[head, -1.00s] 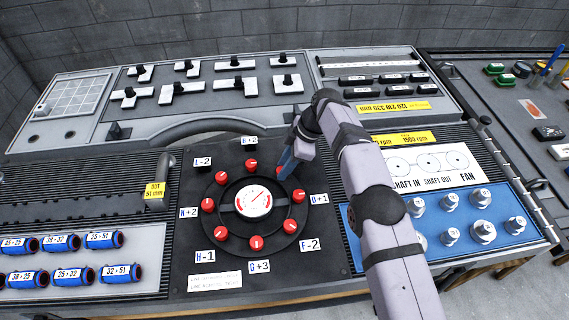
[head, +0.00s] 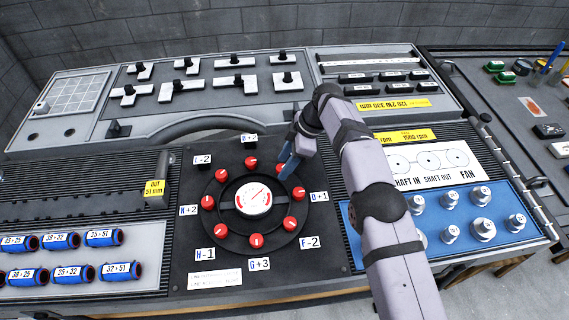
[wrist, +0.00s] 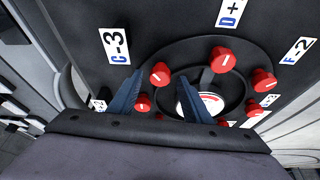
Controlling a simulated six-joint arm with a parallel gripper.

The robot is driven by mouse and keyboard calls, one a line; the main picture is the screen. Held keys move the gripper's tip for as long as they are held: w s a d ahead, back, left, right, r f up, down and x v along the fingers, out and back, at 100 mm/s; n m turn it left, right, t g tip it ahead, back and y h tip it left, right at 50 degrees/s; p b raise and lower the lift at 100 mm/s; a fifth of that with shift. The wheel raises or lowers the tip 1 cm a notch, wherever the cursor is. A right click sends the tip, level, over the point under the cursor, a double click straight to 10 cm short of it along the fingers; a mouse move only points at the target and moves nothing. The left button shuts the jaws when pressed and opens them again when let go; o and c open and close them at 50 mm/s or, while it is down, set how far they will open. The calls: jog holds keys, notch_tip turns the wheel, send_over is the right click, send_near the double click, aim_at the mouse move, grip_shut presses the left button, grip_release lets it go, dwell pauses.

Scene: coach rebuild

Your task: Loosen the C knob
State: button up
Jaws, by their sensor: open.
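The C knob (wrist: 160,73) is a red round knob with a white mark, beside the C-3 label (wrist: 115,45) on a black panel. In the wrist view it shows between the tips of my gripper's two blue fingers (wrist: 160,79), which stand apart with a gap. I cannot tell whether a finger touches it. In the head view my gripper (head: 288,166) is over the upper right of the knob ring, and the C knob is mostly hidden behind it there. The C-3 label is hidden in the head view.
Several like red knobs ring a white dial (head: 253,199). The nearest in the wrist view are the D knob (wrist: 222,60) and the B knob (wrist: 142,102). A blue tray (head: 465,262) with metal parts lies to the right. Blue cylinders (head: 103,238) lie to the left.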

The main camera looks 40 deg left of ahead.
jog(key=v, duration=0.6)
jog(key=shift+d+r, duration=0.2)
jog(key=shift+r, duration=0.05)
